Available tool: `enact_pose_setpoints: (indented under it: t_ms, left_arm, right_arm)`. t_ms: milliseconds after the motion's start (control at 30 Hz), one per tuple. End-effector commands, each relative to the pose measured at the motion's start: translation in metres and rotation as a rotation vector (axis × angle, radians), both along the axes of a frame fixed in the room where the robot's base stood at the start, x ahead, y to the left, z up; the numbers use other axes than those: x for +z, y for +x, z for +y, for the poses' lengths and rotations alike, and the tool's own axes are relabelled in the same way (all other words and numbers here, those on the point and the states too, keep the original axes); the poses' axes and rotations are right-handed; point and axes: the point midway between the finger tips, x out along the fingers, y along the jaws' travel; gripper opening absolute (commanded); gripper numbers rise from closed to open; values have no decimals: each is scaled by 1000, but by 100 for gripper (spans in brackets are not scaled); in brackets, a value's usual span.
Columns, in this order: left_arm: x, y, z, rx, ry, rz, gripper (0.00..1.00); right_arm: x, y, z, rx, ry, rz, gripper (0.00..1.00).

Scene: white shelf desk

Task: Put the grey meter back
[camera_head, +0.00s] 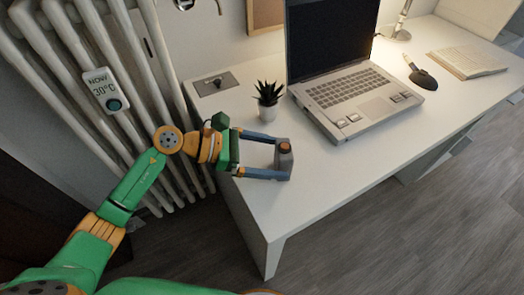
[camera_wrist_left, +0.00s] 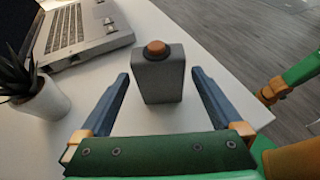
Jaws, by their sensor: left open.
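A grey box-shaped meter with a round orange-brown knob on top (camera_head: 285,160) stands upright on the white desk near its left front edge. In the left wrist view the meter (camera_wrist_left: 162,80) stands just ahead, between the tips of two blue fingers. My left gripper (camera_head: 279,157) is open, with one finger on each side of the meter. In the left wrist view a narrow gap shows between each fingertip and the meter. My right gripper does not show.
A potted plant (camera_head: 267,104) stands just behind the left gripper. An open laptop (camera_head: 355,95) is to its right. A grey plate with a dark knob (camera_head: 215,83) lies at the desk's back left.

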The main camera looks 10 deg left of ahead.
Motion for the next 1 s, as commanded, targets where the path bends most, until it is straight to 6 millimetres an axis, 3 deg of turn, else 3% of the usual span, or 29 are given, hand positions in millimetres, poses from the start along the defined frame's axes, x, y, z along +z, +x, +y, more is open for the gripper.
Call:
enact_pose_setpoints:
  t_ms: [100, 167, 500, 600, 1000]
  left_arm:
    - [7, 0, 0, 0, 0, 0, 100]
    - [4, -1, 8, 2, 3, 0, 100]
    - [35, -20, 86, 2, 5, -1, 100]
    - [42, -24, 100, 3, 4, 2, 100]
    - [49, -26, 108, -1, 0, 0, 100]
  right_arm:
    - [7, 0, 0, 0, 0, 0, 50]
    - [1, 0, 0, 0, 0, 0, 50]
    - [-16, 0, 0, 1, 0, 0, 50]
    - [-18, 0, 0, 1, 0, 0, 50]
    - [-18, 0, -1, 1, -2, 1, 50]
